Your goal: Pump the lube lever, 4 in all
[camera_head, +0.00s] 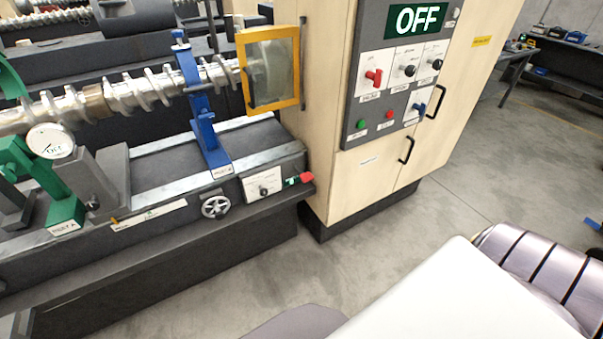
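A small lever with a red grip (306,177) and a green part sticks out at the right end of the grey machine bed, beside a white panel (263,187) with a dark knob. I cannot read the labels there, so I cannot confirm that it is the lube lever. Neither of my grippers is in view, and nothing is seen touching either lever.
A handwheel (215,207) sits left of the white panel. A blue rest (204,110) and a yellow-framed guard (268,70) stand along the shaft (130,92). The cabinet (330,150) shows an OFF sign (418,19). Concrete floor (300,265) is clear in front.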

